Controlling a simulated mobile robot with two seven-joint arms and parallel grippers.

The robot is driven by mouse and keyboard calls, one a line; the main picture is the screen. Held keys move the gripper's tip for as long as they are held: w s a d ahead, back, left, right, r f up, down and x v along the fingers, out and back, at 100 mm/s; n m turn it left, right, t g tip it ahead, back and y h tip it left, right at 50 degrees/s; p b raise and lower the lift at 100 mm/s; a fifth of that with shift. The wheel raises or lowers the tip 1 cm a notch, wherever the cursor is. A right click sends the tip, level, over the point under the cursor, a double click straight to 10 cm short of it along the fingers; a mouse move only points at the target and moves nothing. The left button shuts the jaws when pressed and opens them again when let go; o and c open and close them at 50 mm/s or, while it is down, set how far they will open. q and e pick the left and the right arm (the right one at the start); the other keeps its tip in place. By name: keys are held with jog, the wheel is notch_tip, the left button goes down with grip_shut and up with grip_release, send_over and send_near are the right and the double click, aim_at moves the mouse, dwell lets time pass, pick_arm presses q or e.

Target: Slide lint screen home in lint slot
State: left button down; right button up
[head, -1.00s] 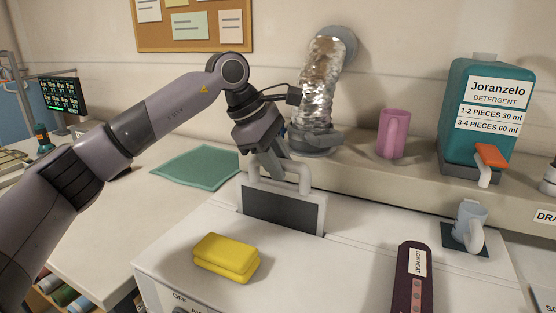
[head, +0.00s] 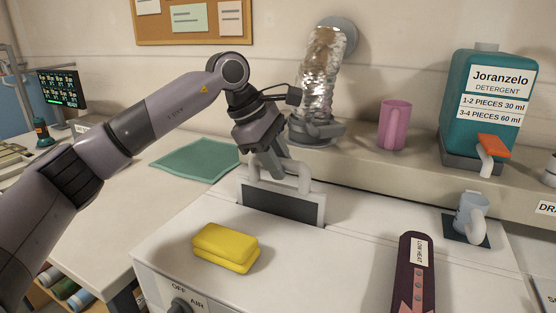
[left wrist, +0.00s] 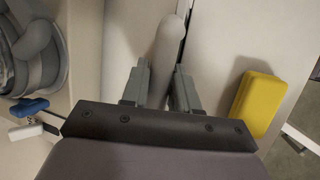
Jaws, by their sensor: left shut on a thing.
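The lint screen (head: 283,205) is a dark panel in a light frame with a grey handle on top. It stands upright in the lint slot in the white machine top, with its lower part hidden below the surface. My left gripper (head: 277,168) is shut on the handle of the screen from above. In the left wrist view the grey handle (left wrist: 165,55) runs between the two fingers. The slot's opening is mostly hidden by the screen. My right gripper is not in view.
A yellow sponge (head: 225,247) lies on the machine top in front of the screen. A dark "LOW HEAT" strip (head: 416,275) and a grey-blue cup (head: 470,216) are to the right. The foil duct (head: 323,75) stands behind, with a pink mug (head: 394,125) on the ledge.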

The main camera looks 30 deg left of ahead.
aim_at(277, 185)
pick_arm(q)
jog(key=shift+f+b, duration=1.75)
jog(key=shift+f, duration=1.2)
jog(key=c, duration=0.8)
grip_release()
jog(key=p+v, duration=0.4)
jog(key=v, duration=0.4)
jog(key=shift+p, duration=0.4)
jog(key=shift+s+f, duration=0.1)
jog(key=shift+f, duration=0.05)
